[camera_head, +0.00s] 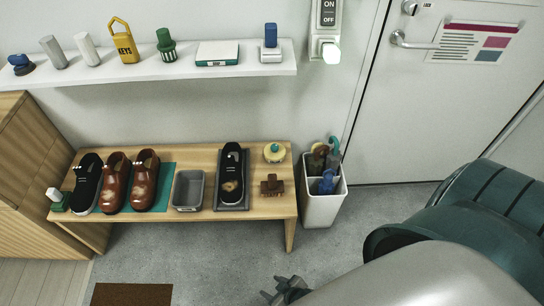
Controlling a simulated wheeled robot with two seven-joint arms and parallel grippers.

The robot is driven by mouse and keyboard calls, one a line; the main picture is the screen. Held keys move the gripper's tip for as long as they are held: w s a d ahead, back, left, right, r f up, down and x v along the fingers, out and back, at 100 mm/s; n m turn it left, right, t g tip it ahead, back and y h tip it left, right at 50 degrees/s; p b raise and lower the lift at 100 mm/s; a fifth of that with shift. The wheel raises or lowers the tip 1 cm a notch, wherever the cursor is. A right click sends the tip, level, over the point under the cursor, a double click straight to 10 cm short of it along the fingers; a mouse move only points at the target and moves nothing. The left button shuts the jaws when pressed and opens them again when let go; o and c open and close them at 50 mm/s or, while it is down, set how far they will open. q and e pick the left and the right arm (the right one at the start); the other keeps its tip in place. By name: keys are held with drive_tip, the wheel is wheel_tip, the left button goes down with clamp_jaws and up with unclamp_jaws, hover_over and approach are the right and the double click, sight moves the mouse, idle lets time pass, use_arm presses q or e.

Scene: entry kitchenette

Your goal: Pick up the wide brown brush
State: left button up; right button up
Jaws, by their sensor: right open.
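The wide brown brush (271,188) appears to be the small dark-brown piece with a raised middle at the right end of the wooden bench (258,207). My right gripper (284,291) is at the bottom edge, low in front of the bench and well apart from the brush. It is open and only partly in view, with nothing seen between its fingers. My left gripper is not in view.
A white bin (322,207) with umbrellas or similar handles stands right of the bench. Brown shoes (116,182), another black shoe and a grey bin (187,189) fill the bench's left and middle. A wall shelf (150,72) hangs above.

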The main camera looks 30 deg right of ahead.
drive_tip(key=w+a+r+n+g+y+b, duration=0.1)
drive_tip(key=w+r+n+g+y+b, duration=0.35)
drive_tip(key=w+r+b, duration=1.2)
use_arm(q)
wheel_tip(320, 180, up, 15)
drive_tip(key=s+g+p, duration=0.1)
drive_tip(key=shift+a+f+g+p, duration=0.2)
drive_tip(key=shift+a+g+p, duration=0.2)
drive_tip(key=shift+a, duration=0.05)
use_arm(e)
drive_tip(key=w+d+r+n+g+h, duration=0.1)
drive_tip(key=w+d+r+n+h, duration=0.1)
drive_tip(key=w+d+r, duration=0.4)
drive_tip(key=w+d+r+n+g+h, duration=0.1)
drive_tip(key=w+d+r+n+h, duration=0.2)
drive_tip(key=d+r, duration=1)
drive_tip(key=w+h, duration=0.1)
drive_tip(key=w, duration=0.2)
drive_tip(key=shift+d+r, duration=0.35)
drive_tip(key=shift+d, duration=0.05)
